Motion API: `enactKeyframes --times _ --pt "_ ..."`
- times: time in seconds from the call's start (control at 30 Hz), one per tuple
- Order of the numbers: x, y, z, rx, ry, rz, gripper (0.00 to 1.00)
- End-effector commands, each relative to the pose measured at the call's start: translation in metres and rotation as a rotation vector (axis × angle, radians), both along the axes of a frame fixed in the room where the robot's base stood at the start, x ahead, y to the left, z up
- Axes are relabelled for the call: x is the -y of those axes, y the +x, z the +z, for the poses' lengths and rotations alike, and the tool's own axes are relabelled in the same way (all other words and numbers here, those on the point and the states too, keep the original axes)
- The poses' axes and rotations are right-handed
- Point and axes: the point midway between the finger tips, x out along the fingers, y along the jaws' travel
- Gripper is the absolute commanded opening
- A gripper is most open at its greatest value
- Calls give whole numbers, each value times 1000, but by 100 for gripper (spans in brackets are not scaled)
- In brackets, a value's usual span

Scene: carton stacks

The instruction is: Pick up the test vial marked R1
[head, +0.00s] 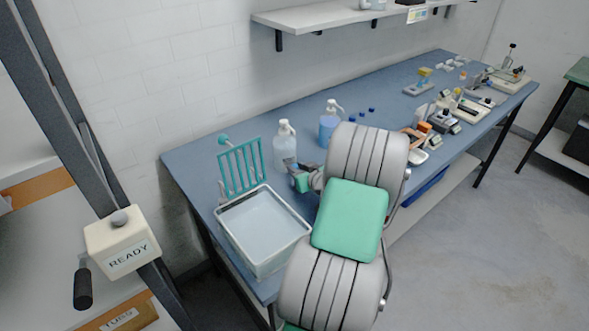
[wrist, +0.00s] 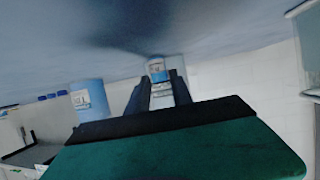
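No vial with a readable R1 mark shows in either view. My gripper (head: 297,172) is low over the blue bench, between the white tray and the clear wash bottle, partly hidden by my arm. In the wrist view, which looks upside down, my gripper's two dark fingers (wrist: 160,78) stand apart with a gap. A small pale thing with a blue band (wrist: 157,66) shows in line with the gap; I cannot tell what it is or whether it is touched. Several small blue-topped things (head: 371,110) sit behind the blue wash bottle, too small to read.
The white tray (head: 231,236) and a green rack (head: 240,168) stand at the bench's near end. A clear wash bottle (head: 285,150) and a blue one (head: 328,126) stand close by. Lab equipment (head: 465,106) crowds the far end. A wall shelf (head: 340,16) hangs above.

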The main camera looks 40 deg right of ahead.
Motion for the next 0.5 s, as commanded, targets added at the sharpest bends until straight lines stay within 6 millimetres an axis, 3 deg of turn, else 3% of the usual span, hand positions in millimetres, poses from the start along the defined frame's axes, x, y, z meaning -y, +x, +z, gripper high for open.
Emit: enactKeyframes --times 0.3,0.5 --pt "0 0 0 0 0 0 0" --pt "0 0 0 0 0 0 0"
